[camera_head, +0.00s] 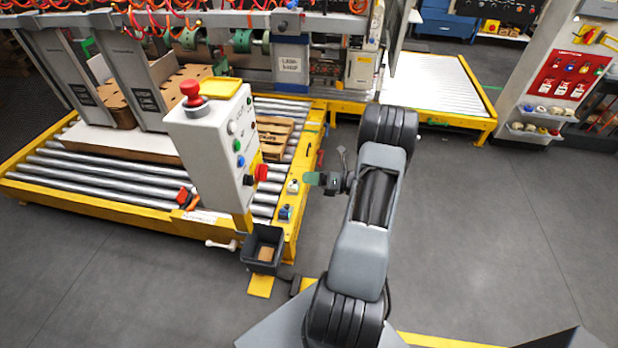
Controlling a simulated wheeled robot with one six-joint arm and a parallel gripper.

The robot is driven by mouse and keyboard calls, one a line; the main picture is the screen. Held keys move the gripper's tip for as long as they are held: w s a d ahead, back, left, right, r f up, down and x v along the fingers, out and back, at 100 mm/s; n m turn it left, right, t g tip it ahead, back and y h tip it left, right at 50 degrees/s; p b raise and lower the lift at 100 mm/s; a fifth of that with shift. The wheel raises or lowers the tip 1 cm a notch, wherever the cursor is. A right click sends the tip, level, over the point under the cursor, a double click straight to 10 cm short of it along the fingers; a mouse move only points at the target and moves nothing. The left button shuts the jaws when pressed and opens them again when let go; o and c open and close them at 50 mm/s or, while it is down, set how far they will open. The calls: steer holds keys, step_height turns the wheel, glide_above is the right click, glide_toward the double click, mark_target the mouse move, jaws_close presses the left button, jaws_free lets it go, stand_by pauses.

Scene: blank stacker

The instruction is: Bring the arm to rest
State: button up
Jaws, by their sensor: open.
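My gripper (318,179) is at the end of my arm, which reaches forward from the bottom middle of the head view and bends to the left. It hangs over the right edge of the yellow-framed roller conveyor, at the right of the grey control pedestal (208,145). The fingertips look greenish and small, and I see nothing held between them. My gripper is open.
The pedestal carries a red mushroom button (191,92) and a yellow tray (221,87). A dark bin (263,247) hangs at the conveyor (110,193) corner. A second roller conveyor (430,85) lies at the back right. Grey floor (480,220) is clear on the right.

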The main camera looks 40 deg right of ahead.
stand_by(0.3)
steer(key=s+a+n+g+h, duration=0.2)
steer(key=s+a+n+g, duration=0.4)
steer(key=n, duration=0.4)
steer(key=s+a+n+g+h, duration=0.2)
steer(key=s+a+n+g, duration=0.15)
steer(key=n+g, duration=0.5)
steer(key=s+a+r+n+t+h, duration=0.1)
steer(key=a+r+n+h, duration=0.3)
steer(key=r+n, duration=0.4)
steer(key=s+a+r+n+t+h, duration=0.1)
steer(key=a+r+n+t+h, duration=0.3)
steer(key=a+r+n, duration=0.2)
step_height(320, 180, up, 2)
steer(key=n, duration=0.4)
steer(key=shift+s+a, duration=0.35)
steer(key=shift+a, duration=0.05)
